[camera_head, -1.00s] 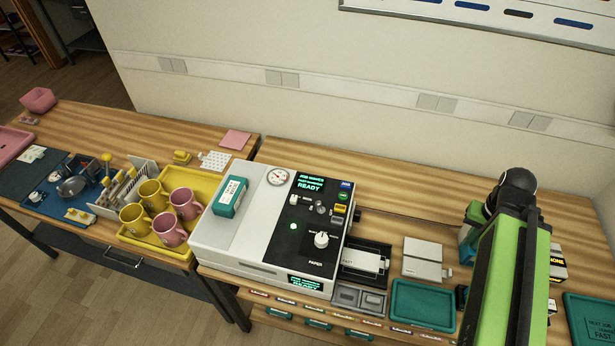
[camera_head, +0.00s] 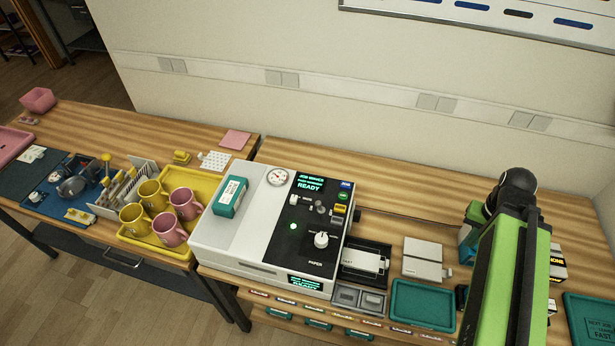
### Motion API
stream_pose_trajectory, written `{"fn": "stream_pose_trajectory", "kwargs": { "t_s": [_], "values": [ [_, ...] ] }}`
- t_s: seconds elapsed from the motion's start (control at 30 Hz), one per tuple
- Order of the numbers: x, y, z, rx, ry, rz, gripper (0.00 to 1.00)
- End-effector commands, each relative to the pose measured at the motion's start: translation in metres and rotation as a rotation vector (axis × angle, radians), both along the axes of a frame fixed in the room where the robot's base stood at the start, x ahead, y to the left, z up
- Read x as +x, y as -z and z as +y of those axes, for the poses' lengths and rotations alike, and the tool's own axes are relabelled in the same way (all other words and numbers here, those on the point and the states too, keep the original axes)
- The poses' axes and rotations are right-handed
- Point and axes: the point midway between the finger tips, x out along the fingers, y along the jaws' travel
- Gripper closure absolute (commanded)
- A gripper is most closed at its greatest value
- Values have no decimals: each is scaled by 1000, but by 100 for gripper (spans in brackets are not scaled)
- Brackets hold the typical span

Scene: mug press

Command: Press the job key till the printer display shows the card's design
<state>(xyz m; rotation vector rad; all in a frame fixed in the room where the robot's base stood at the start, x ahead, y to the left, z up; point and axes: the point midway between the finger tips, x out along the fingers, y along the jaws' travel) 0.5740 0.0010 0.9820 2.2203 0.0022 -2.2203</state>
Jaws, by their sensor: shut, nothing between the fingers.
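The printer (camera_head: 235,235) is a white box with a black panel on the bench. Its display (camera_head: 311,183) shows green text that looks like "JOB WAVES" above "READY". A second small display (camera_head: 306,282) is on its front edge. A blue key (camera_head: 346,185), a green key (camera_head: 343,195) and a yellow key (camera_head: 340,208) line the panel's right side; their labels are too small to read, so I cannot tell which is the job key. A white card (camera_head: 363,260) lies in a black holder right of the printer; its design is not legible. My gripper is out of view.
My green and black arm covers part of the right bench. A yellow tray (camera_head: 208,178) with several yellow and pink mugs stands left of the printer. A teal box (camera_head: 230,197) sits on the printer. A teal tray (camera_head: 422,304) lies near the front edge.

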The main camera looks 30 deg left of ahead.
Motion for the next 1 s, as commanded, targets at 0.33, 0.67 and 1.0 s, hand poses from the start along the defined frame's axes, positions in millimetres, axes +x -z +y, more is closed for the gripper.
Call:
{"fn": "stream_pose_trajectory", "kwargs": {
  "t_s": [0.33,0.67,1.0],
  "values": [
    [0,-23,0,0,0,0,100],
    [0,-50,0,0,0,0,100],
    [0,-50,0,0,0,0,100]
  ]
}}
